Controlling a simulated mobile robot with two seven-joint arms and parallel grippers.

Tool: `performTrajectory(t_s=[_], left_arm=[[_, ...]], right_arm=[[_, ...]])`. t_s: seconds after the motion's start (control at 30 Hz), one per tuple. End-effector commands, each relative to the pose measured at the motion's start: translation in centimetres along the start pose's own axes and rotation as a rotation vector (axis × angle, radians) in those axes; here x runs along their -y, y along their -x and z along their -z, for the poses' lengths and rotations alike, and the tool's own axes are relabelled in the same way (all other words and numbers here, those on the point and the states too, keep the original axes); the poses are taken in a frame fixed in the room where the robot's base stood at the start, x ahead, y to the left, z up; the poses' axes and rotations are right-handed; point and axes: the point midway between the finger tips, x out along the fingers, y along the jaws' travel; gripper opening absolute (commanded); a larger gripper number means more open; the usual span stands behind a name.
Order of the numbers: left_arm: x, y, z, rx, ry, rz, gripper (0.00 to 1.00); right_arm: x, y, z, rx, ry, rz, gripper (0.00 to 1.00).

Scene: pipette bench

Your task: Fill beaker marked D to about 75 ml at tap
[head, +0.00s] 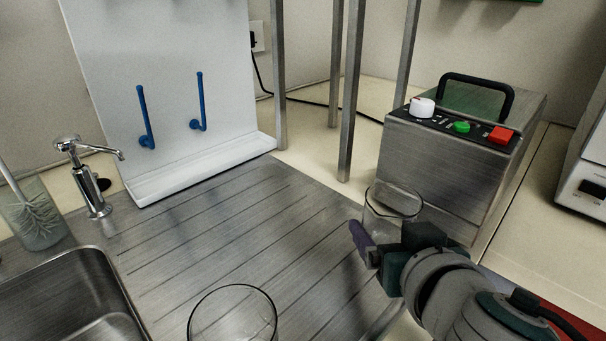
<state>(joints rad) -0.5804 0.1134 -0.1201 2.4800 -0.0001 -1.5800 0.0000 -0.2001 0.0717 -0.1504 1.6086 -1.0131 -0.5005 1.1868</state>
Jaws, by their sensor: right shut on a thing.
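My right gripper (385,243) is shut on a clear glass beaker (392,208) at the right end of the ribbed metal drainboard. The beaker looks upright and empty, and its lower part is hidden by the gripper. No letter can be read on it. A second clear glass vessel (233,318) stands at the bottom edge, partly cut off, with no mark legible. The chrome tap (88,178) stands at the left behind the metal sink (62,295), well away from my right gripper. My left gripper is not in view.
A metal box with knob and buttons (435,170) stands just behind the held beaker. Metal posts (352,95) rise behind the drainboard (215,225). A white board with blue pegs (165,75) stands at the back. A glass with a brush (36,215) is left of the tap.

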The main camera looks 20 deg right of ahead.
Motion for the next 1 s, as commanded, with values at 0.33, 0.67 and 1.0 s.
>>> performTrajectory(t_s=[0.33,0.67,1.0], left_arm=[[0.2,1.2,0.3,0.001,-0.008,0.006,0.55],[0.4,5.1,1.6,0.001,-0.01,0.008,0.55],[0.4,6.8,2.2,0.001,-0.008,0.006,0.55]], right_arm=[[0.0,0.8,2.0,-0.003,-0.002,0.0,0.25],[0.0,4.3,10.6,-0.007,-0.003,0.0,0.25],[0.0,7.1,17.4,-0.004,-0.003,0.001,0.25]])
